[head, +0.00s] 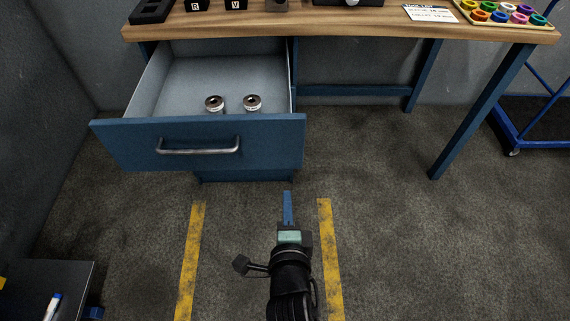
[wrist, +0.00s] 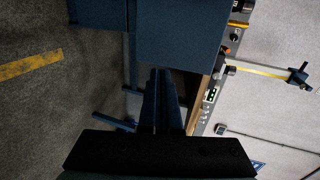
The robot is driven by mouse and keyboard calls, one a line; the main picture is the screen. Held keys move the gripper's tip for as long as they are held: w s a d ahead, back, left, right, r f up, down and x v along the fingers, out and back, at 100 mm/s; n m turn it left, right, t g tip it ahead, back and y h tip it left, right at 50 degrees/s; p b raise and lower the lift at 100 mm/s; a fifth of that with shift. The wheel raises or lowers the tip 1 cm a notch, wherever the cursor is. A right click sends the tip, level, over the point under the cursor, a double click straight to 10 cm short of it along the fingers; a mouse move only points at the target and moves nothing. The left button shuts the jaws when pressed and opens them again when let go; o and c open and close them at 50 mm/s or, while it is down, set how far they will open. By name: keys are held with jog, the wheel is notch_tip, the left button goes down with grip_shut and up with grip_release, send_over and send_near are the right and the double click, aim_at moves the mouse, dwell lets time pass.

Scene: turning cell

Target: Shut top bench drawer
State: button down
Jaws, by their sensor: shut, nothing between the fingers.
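The top bench drawer (head: 197,144) is pulled out from under the left end of the bench. It has a blue front, a silver bar handle (head: 198,146) and a pale grey inside. Two small metal cylinders (head: 214,103) lie in it. My gripper (head: 287,194) is shut and empty, with its blue fingers pointing towards the bench. In the head view it is below the drawer front's right end, apart from the handle. The wrist view shows the shut fingers (wrist: 157,72) close to a dark blue panel (wrist: 178,38); I cannot tell whether they touch it.
The wooden bench top (head: 340,25) carries dark blocks, a paper card and a tray of coloured rings (head: 500,14). A bench leg (head: 480,110) and a blue trolley (head: 530,130) stand right. A dark surface with a marker (head: 52,307) is lower left.

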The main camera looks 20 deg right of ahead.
send_near(285, 151)
jog(key=x, duration=0.5)
jog(key=shift+w+f, duration=0.1)
jog(key=shift+f, duration=0.15)
jog(key=shift+w+d+b, duration=0.2)
jog(key=shift+w+b, duration=0.1)
jog(key=shift+w, duration=0.3)
